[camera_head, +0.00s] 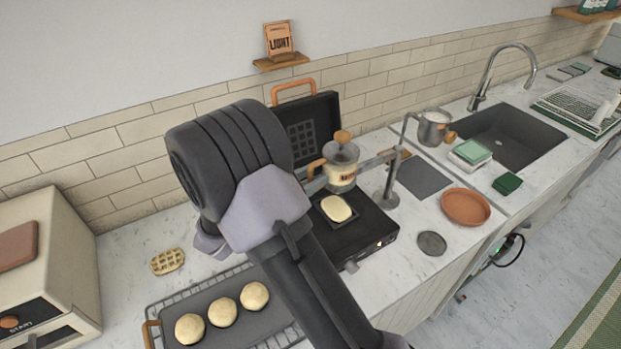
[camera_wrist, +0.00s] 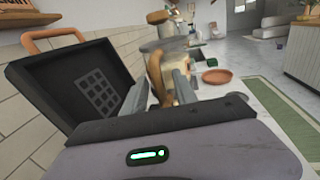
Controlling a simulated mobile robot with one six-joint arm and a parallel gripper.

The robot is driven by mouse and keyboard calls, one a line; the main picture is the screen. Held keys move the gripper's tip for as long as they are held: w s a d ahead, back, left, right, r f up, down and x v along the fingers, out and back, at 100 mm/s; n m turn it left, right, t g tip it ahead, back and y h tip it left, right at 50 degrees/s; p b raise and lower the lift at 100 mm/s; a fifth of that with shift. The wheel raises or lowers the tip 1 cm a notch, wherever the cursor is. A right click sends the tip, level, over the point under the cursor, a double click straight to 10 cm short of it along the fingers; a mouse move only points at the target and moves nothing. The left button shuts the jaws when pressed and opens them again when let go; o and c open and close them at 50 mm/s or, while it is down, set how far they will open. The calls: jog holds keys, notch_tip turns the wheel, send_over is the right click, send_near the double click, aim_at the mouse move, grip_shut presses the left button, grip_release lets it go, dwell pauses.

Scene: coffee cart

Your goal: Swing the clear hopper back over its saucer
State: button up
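The clear hopper (camera_head: 341,172) has a wooden knob, a cream labelled band and a wooden side handle (camera_head: 315,168). It hangs on a swing arm from a grey post (camera_head: 392,175), above the black waffle iron (camera_head: 365,230) with a pale round of batter or dough on it. The terracotta saucer (camera_head: 466,206) stands on the counter right of the post; it also shows in the wrist view (camera_wrist: 217,76). My gripper (camera_wrist: 160,85) has its fingers apart on either side of the hopper's handle; firm contact is not visible.
The iron's raised lid (camera_wrist: 75,85) stands close left of my gripper. A rack with several dough balls (camera_head: 222,312) and a waffle (camera_head: 167,262) lie at front left. A grey disc (camera_head: 432,243), milk pitcher (camera_head: 434,127) and sink (camera_head: 510,135) are to the right.

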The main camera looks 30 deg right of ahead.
jog(key=shift+c, duration=0.2)
grip_shut()
dwell(1.2)
